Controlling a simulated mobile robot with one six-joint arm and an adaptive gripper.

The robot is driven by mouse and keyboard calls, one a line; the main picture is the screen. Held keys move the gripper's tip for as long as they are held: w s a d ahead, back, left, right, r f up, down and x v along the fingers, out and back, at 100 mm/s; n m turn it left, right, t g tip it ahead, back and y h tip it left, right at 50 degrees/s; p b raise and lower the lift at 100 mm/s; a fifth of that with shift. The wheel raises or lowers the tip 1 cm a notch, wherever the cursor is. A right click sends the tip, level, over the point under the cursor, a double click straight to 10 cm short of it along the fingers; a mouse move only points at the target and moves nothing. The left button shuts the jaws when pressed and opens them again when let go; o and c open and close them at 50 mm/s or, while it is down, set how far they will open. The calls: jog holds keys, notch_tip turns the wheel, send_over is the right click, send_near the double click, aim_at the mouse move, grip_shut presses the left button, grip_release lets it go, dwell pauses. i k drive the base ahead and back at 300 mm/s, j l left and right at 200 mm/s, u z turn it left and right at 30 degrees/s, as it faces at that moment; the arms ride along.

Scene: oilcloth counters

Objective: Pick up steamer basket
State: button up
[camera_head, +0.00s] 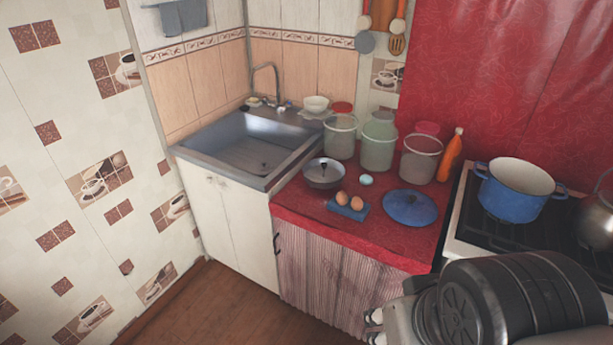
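The steamer basket (324,174) appears to be the round, shallow metal dish with a short post in its middle. It sits upright on the red oilcloth counter (397,239), near the sink's right front edge. Part of my own arm, black and grey, fills the lower right corner, well apart from the basket. I cannot make out my gripper's fingers in this view. Nothing is touching the basket from above.
Brown eggs on a blue holder (346,210), a pale round item (366,179) and a blue lid (410,207) lie near the basket. Glass jars (340,138) stand behind it. The sink (250,145) is left; a blue pot (515,192) is on the stove.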

aim_at(321, 174)
jog(key=i+j+u, duration=0.25)
jog(key=i, duration=0.7)
jog(key=i+l+u, duration=0.25)
jog(key=i, duration=0.7)
jog(key=j, duration=0.15)
